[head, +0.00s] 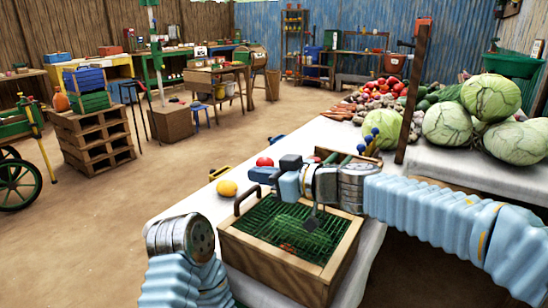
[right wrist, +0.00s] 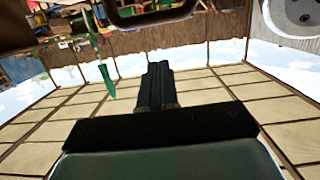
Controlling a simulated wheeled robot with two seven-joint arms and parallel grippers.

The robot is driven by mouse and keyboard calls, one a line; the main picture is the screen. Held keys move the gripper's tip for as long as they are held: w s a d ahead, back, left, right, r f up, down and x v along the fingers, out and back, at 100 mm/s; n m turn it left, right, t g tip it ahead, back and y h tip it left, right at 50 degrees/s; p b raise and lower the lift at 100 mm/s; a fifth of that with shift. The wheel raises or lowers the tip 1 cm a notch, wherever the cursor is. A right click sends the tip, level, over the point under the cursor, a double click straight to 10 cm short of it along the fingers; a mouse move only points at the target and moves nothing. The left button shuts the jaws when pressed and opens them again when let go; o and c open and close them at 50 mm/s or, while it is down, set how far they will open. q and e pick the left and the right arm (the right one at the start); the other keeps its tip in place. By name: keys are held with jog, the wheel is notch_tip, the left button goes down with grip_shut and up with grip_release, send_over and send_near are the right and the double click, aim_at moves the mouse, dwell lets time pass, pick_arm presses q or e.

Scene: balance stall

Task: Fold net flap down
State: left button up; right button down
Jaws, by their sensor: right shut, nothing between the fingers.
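A wooden box (head: 268,262) stands at the front of the white table in the head view. Green netting (head: 283,222) spans its top inside the wooden frame; a small reddish thing shows through the mesh. I cannot tell whether any part of the netting is raised. A dark handle (head: 238,201) rises at its far left. My right gripper (head: 260,174) reaches in from the right above the box's far edge, its fingers pointing left. Its black fingers (right wrist: 157,85) are shut and empty in the right wrist view. My arm hides part of the netting. My left gripper is out of view.
A yellow fruit (head: 227,188) and a red one (head: 264,162) lie beyond the box. Cabbages (head: 448,124) and other vegetables fill the right side behind a dark post (head: 412,95).

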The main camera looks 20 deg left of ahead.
jog(key=shift+w+a+f+h, duration=0.1)
jog(key=shift+a+f+h, duration=0.25)
jog(key=shift+f, duration=0.4)
jog(key=shift+a+f+h, duration=0.25)
jog(key=shift+f+h, duration=0.2)
jog(key=shift+f, duration=0.25)
jog(key=shift+f+g, duration=0.3)
jog(key=shift+f, duration=0.15)
